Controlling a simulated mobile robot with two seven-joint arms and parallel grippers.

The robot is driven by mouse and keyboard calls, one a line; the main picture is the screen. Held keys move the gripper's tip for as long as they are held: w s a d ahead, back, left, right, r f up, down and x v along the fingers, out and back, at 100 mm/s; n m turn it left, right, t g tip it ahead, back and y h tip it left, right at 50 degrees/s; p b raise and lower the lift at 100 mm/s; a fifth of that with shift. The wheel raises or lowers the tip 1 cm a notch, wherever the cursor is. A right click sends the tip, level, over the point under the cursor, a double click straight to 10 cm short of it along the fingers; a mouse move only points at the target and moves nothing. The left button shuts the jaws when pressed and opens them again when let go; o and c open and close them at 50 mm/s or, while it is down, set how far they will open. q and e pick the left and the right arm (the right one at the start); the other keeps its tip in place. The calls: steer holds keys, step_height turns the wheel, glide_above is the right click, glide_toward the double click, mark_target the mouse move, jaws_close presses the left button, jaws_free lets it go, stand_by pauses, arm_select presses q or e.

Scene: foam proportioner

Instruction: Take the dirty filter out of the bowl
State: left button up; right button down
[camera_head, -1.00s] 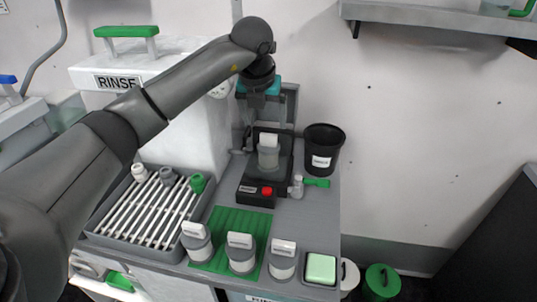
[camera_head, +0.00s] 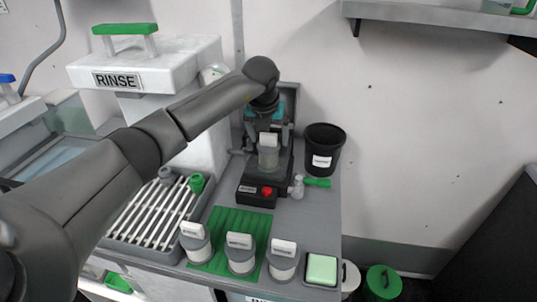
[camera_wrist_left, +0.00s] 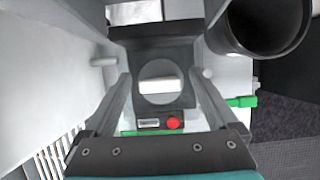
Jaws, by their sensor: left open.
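The filter (camera_head: 269,139) shows a white grip tab on top and sits in the greyish bowl (camera_head: 268,160) on the black stand. In the left wrist view the filter's white tab (camera_wrist_left: 159,86) lies across a round grey top, between my fingers. I cannot tell how dirty it is, and the bowl wall is hidden from above. My left gripper (camera_wrist_left: 160,82) is open, pointing down over the stand, with one finger on each side of the tab and a gap to both. My right gripper is in neither view.
A black bin (camera_head: 324,150) stands close to the right of the stand. Several white-tabbed filters stand near the green mat (camera_head: 226,228). A slatted rack (camera_head: 150,218) lies left, the white RINSE tank (camera_head: 150,70) behind it. A green-handled tool (camera_head: 316,182) lies right of the stand.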

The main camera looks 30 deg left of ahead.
arm_select(q)
steer(key=shift+c, duration=0.3)
jaws_close()
stand_by(0.3)
